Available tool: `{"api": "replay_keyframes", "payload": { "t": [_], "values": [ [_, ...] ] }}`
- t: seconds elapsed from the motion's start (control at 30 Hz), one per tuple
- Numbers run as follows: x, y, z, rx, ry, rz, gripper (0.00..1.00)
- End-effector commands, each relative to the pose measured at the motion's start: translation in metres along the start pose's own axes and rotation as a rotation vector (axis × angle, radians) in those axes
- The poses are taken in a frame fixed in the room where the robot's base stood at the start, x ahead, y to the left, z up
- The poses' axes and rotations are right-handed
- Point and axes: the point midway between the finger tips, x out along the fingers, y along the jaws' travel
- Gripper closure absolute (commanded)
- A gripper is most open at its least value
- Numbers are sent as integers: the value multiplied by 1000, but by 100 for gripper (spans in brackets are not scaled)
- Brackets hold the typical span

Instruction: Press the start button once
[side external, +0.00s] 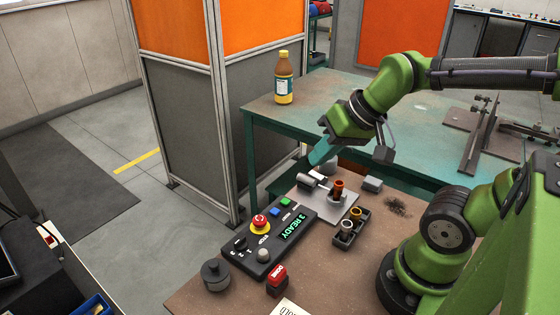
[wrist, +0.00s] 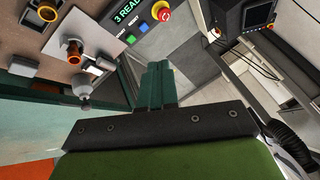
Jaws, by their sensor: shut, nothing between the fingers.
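The black control panel (side external: 250,262) lies on the brown bench with a lit green READY display (side external: 292,228). A green button (side external: 286,202) and a blue button (side external: 275,212) sit near its far end; their labels are too small to read surely. In the wrist view the green button (wrist: 131,39) and blue button (wrist: 143,27) show beyond my fingertips. My gripper (side external: 313,161) has teal fingers, shut and empty, pointing down above the bench's far side, apart from the panel. In the wrist view the fingers (wrist: 158,68) are together.
A red mushroom button (side external: 260,222) on a yellow base is on the panel, close to the blue button. A grey fixture plate (side external: 338,214) with a clamp and a copper-coloured part stands beside the panel. A bottle (side external: 284,80) stands on the teal table (side external: 410,100).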

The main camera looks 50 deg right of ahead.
Motion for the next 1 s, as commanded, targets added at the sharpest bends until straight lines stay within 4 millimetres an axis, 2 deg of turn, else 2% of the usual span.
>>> {"api": "replay_keyframes", "payload": {
  "t": [0.27,0.4,0.6,0.8,1.0],
  "values": [
    [59,28,-14,482,-210,-5,100],
    [88,39,-27,778,-283,-57,100],
    [119,50,-52,1135,-322,-154,100],
    [123,43,-71,1261,-311,-236,100],
    [122,40,-73,1273,-308,-250,100]
  ]
}}
